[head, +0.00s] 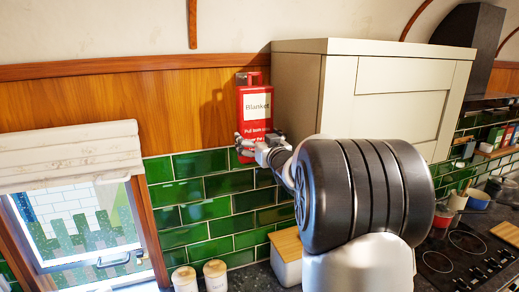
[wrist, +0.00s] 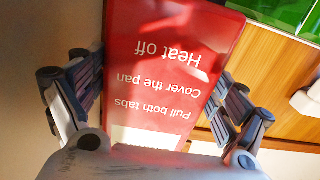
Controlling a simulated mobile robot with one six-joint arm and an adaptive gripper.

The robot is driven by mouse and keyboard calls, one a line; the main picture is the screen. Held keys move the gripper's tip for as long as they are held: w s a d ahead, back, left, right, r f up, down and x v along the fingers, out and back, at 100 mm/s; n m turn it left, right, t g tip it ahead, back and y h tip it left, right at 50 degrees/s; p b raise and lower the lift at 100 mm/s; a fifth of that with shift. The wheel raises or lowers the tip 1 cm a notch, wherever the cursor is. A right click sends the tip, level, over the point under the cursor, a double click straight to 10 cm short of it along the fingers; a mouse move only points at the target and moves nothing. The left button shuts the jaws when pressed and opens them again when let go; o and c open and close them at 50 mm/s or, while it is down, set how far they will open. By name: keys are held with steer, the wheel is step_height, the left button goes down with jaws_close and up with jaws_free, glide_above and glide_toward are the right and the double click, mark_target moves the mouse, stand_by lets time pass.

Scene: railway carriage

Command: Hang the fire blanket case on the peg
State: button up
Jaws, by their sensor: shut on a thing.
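The fire blanket case (head: 256,105) is a red box with a white "Blanket" label and a red loop at its top. In the head view it is upright in front of the wooden wall panel, close to the left side of the wall cabinet. My gripper (head: 260,148) is shut on the lower part of the case. In the wrist view, the fingers of my gripper (wrist: 158,92) are on both sides of the case (wrist: 165,50), whose printed text shows upside down. I cannot make out the peg in either view. Whether the case touches the wall cannot be told.
The cream wall cabinet (head: 300,90) stands just right of the case. Green tiles (head: 215,205) cover the wall below the wooden panel (head: 120,100). A window with a rolled blind (head: 70,155) is at left. Canisters (head: 215,275) and a wooden-lidded box (head: 288,262) stand below.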

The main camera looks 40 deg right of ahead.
steer(key=shift+w+r, duration=0.2)
steer(key=shift+r, duration=0.2)
steer(key=f+p+x, duration=0.1)
steer(key=p+x, duration=0.2)
steer(key=x, duration=0.7)
steer(key=shift+w+f, duration=0.2)
steer(key=shift+f, duration=0.15)
stand_by(0.5)
stand_by(0.6)
steer(key=o, duration=1.4)
steer(key=shift+f, duration=0.1)
